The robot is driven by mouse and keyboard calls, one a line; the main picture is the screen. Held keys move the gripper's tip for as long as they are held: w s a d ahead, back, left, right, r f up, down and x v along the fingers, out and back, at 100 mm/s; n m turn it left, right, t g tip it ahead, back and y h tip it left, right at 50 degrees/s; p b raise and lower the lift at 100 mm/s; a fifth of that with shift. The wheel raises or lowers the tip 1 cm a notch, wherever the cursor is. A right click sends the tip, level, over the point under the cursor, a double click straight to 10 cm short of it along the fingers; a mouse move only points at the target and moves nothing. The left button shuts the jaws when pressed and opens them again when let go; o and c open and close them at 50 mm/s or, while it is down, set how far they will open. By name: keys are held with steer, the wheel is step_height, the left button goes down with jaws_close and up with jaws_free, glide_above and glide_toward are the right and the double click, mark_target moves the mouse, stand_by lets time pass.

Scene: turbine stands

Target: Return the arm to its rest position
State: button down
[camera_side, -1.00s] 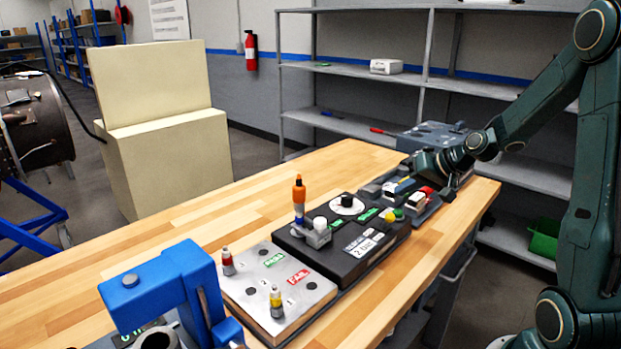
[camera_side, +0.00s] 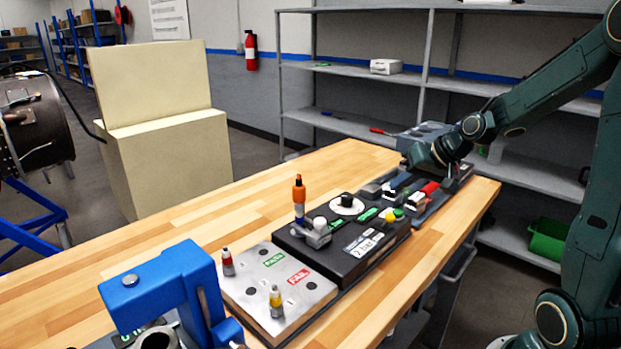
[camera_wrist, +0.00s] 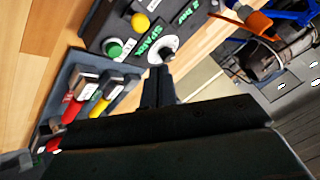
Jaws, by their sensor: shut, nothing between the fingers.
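My gripper (camera_side: 406,162) is above the far right part of the workbench (camera_side: 335,165), tilted with its fingers toward the left. It is shut and empty. In the wrist view its dark fingers (camera_wrist: 158,75) sit close together and point toward a white dial with a black knob (camera_wrist: 160,50). Below it is a grey rack with red-handled (camera_wrist: 73,110) and yellow-handled (camera_wrist: 99,105) items, which the gripper does not hold. My arm reaches in from the right.
A black control box (camera_side: 350,252) with buttons and an orange-tipped tool (camera_side: 299,195) stands mid-bench. A grey pass/fail block (camera_side: 262,310) and a blue fixture (camera_side: 150,290) are nearer. Grey shelving (camera_side: 350,127) stands behind. The bench's left side is clear.

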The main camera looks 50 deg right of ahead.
steer(key=s+a+r+n+g, duration=0.1)
steer(key=s+a+r+n, duration=0.15)
steer(key=a, duration=0.35)
steer(key=s+a+r+n+g, duration=0.1)
steer(key=s+a+r, duration=0.1)
steer(key=s+a, duration=0.25)
steer(key=s+a+r+n, duration=0.1)
steer(key=s+a, duration=0.2)
steer(key=s, duration=0.3)
steer(key=s+a+r+n+h, duration=0.1)
steer(key=s+a+n, duration=0.1)
steer(key=s, duration=0.4)
steer(key=shift+a+g, duration=0.4)
steer(key=c, duration=2.2)
jaws_free()
